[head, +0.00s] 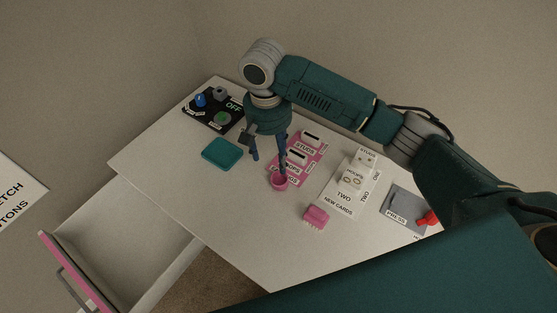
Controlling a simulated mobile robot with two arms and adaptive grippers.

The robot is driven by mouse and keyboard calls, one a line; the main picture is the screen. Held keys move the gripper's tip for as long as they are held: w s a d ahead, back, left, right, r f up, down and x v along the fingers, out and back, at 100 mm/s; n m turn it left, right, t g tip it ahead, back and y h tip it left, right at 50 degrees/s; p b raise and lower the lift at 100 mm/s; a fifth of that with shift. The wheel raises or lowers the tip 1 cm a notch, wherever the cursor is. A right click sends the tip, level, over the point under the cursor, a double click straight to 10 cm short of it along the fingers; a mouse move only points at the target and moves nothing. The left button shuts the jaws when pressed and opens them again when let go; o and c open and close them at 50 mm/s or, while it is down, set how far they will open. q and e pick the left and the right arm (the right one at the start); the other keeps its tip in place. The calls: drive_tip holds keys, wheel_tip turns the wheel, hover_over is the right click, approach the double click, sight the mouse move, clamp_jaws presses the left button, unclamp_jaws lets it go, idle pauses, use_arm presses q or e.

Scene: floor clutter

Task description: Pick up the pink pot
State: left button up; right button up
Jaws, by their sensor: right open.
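The pink pot (279,182), a small round open-topped cup, stands on the white table near the middle of the head view. My right gripper (268,165) points down above the table with its two dark blue fingers apart. Its right finger comes down at the pot's opening or rim; I cannot tell whether it touches. The left finger is to the left of the pot, over bare table. Nothing shows between the fingers. My left gripper is not in view.
A pink labelled board (318,150) lies behind the pot. A teal square (222,153) lies left, a pink block (315,217) front right. A white card board (336,199), a grey panel (397,208) with a red part, and a black switch panel (189,112) lie around. A drawer (150,262) stands open.

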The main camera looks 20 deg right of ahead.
hover_over(280, 183)
drive_tip(key=a, duration=0.1)
wheel_tip(280, 183, down, 4)
drive_tip(key=shift+w+f, duration=0.15)
drive_tip(key=shift+f, duration=0.25)
drive_tip(key=f, duration=0.2)
drive_tip(key=d+f+p, duration=0.1)
drive_tip(key=f, duration=0.1)
drive_tip(key=shift+s+f, duration=0.15)
drive_tip(key=shift+s, duration=0.05)
drive_tip(key=shift+f, duration=0.5)
drive_tip(key=shift+a, duration=0.1)
drive_tip(key=c, duration=0.9)
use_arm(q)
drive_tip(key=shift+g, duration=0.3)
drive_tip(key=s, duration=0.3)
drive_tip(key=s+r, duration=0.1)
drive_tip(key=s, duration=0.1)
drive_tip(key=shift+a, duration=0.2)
